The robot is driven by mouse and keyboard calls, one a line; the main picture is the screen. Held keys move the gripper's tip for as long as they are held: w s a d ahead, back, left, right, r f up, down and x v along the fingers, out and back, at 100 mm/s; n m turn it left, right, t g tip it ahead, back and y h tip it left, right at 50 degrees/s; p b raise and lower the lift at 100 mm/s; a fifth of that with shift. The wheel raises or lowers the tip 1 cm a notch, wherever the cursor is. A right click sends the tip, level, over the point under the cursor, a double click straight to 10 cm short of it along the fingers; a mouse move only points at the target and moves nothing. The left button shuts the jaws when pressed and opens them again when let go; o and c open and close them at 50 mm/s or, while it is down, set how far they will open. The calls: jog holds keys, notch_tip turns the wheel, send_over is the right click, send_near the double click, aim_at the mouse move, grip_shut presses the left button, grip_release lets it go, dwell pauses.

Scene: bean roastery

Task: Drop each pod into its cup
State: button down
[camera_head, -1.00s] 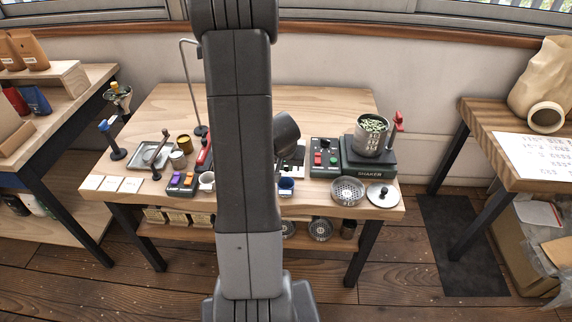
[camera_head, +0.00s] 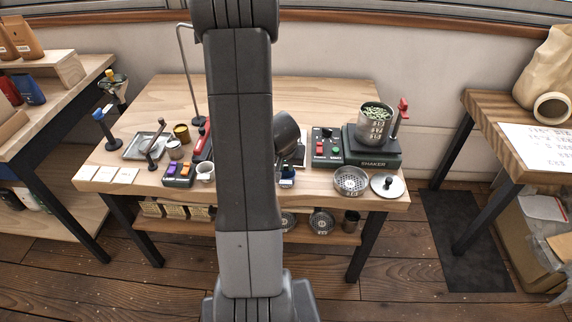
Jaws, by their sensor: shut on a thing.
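My gripper (camera_head: 287,172) is small and mostly hidden behind my own arm, low at the table's front middle. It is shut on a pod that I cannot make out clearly. A white cup (camera_head: 205,172) stands just right of the holder. Anything behind my arm is hidden.
A shaker (camera_head: 372,161) bearing a metal beaker (camera_head: 375,124) stands at the right, beside a button box (camera_head: 327,148). A perforated dish (camera_head: 350,181) and a lid (camera_head: 387,186) lie in front. A tray (camera_head: 146,146), small tins and pale cards (camera_head: 104,174) occupy the left. The table's back left is clear.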

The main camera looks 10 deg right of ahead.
jog(key=c, duration=1.3)
grip_release()
jog(key=p+v, duration=0.5)
jog(key=v, duration=0.8)
jog(key=shift+s+r, duration=0.15)
jog(key=shift+r, duration=0.2)
jog(key=b+x, duration=0.5)
jog(key=x, duration=0.9)
jog(key=shift+f, duration=0.15)
jog(key=shift+r+p, duration=0.85)
jog(key=shift+r, duration=0.2)
jog(key=shift+f, duration=0.1)
